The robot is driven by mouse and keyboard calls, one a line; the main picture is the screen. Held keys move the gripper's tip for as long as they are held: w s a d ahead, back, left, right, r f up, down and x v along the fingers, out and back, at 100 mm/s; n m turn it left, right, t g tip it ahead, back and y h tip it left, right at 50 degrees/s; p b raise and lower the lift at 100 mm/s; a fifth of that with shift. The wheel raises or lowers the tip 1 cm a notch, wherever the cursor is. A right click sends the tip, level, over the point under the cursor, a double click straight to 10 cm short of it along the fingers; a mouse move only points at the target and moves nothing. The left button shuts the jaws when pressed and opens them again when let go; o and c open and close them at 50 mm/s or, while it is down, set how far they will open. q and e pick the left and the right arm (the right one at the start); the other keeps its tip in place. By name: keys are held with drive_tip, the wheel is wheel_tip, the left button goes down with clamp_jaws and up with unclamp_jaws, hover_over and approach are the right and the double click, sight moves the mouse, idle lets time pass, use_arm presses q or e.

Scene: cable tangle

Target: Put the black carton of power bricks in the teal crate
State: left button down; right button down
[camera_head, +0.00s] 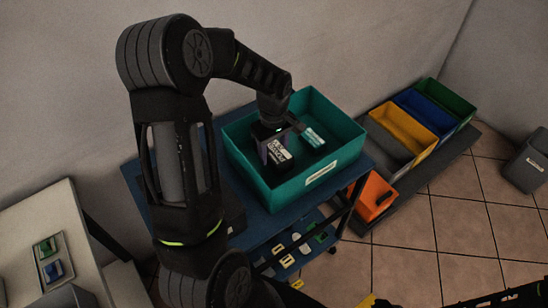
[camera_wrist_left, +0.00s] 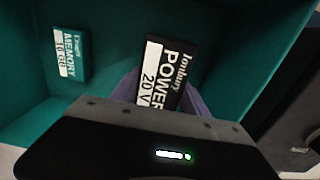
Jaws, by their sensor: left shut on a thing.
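The teal crate (camera_head: 320,181) stands on a blue cart, with a white label on its front. My left gripper (camera_head: 266,146) reaches down inside the crate's walls at its left side. It is shut on the black carton of power bricks (camera_head: 279,153), which has a white label panel. In the left wrist view the carton (camera_wrist_left: 164,72) reads "POWER 20 V" and sits tilted between the purple fingers of my gripper (camera_wrist_left: 165,95). Whether its underside touches the crate floor is hidden. My right gripper is not seen.
A small teal memory box (camera_wrist_left: 69,53) lies in the crate, apart from the carton; it also shows in the head view (camera_head: 313,137). Yellow (camera_head: 403,130), blue (camera_head: 428,110) and green (camera_head: 447,97) bins stand to the right, with an orange bin (camera_head: 372,196) nearer.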

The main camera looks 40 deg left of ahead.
use_arm(q)
wheel_tip(320, 180, down, 3)
drive_tip(key=shift+p, duration=0.3)
drive_tip(key=shift+f, duration=0.35)
drive_tip(key=shift+f, duration=0.15)
drive_tip(key=c, duration=0.6)
unclamp_jaws()
